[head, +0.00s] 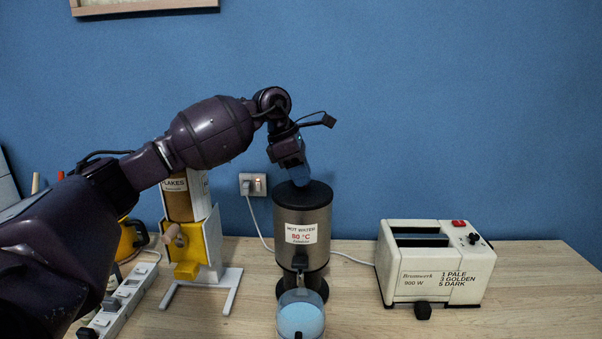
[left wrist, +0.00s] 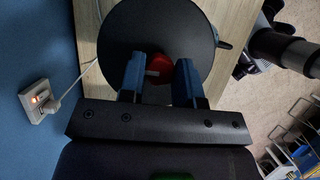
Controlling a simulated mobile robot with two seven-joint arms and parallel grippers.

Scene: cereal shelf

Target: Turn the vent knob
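The hot-water urn (head: 318,252) is a steel cylinder with a black lid, standing on the table in the middle of the head view. In the left wrist view its round black lid (left wrist: 118,32) carries a small red knob with a pale mark (left wrist: 160,66). My left gripper (head: 299,172) points down onto the lid, its blue fingertips at the lid's top. In the left wrist view the two fingers (left wrist: 160,78) stand on either side of the red knob. I cannot tell whether they press on it. In the head view the knob is hidden by the fingers. My right gripper is not visible.
A yellow flakes dispenser (head: 213,240) is at the left, behind my arm, near a power strip (head: 127,297). A cream toaster (head: 437,268) stands at the right. A wall socket (head: 252,185) is behind.

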